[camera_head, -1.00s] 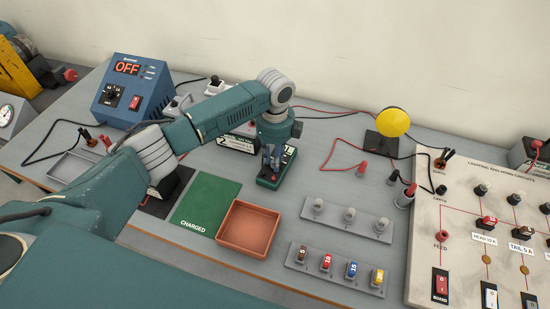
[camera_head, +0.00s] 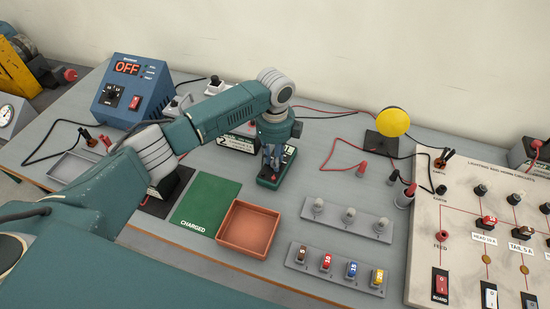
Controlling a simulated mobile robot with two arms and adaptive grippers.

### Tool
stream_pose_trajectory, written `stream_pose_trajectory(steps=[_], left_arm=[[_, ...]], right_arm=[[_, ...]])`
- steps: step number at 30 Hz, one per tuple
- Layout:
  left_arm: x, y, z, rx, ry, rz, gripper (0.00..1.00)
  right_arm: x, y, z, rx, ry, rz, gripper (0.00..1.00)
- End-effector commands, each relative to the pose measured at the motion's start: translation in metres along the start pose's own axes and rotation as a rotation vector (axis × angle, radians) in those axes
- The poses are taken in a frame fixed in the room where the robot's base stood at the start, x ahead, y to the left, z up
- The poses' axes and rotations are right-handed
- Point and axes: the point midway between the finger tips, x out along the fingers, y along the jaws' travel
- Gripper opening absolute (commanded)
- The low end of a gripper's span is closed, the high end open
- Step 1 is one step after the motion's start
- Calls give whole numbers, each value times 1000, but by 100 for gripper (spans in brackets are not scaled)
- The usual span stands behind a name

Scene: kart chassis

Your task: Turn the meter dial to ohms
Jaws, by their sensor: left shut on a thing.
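The meter (camera_head: 268,182) is a small dark green box lying on the grey bench, near the middle of the view. My left gripper (camera_head: 272,164) points down over it, with its fingers shut on the meter's dial. The dial itself is hidden by the fingers, so its setting cannot be read. Part of a pale display shows behind the fingers at the meter's far end. My right gripper is not in view.
An orange tray (camera_head: 247,229) and a green CHARGED mat (camera_head: 204,203) lie in front of the meter. Fuse strips (camera_head: 335,268) lie to the right, beside a lighting board (camera_head: 425,240). A blue supply reading OFF (camera_head: 133,90) and a yellow disc lamp (camera_head: 393,122) stand farther back.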

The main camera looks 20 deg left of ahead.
Motion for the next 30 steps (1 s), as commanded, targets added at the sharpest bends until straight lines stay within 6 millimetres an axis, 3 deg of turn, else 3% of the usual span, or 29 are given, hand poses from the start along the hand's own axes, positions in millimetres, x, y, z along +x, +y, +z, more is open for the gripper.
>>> stream_pose_trajectory(steps=[8,9,12,23,30], left_arm=[[-1,0,0,0,0,-2,0],[-1,0,0,0,0,-1,26],[-1,0,0,0,0,-1,41],[-6,-1,0,0,0,-2,41],[-50,-1,1,1,-2,-5,41]], right_arm=[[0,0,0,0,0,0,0],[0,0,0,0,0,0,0],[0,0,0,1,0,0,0],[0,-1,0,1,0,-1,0],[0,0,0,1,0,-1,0]])
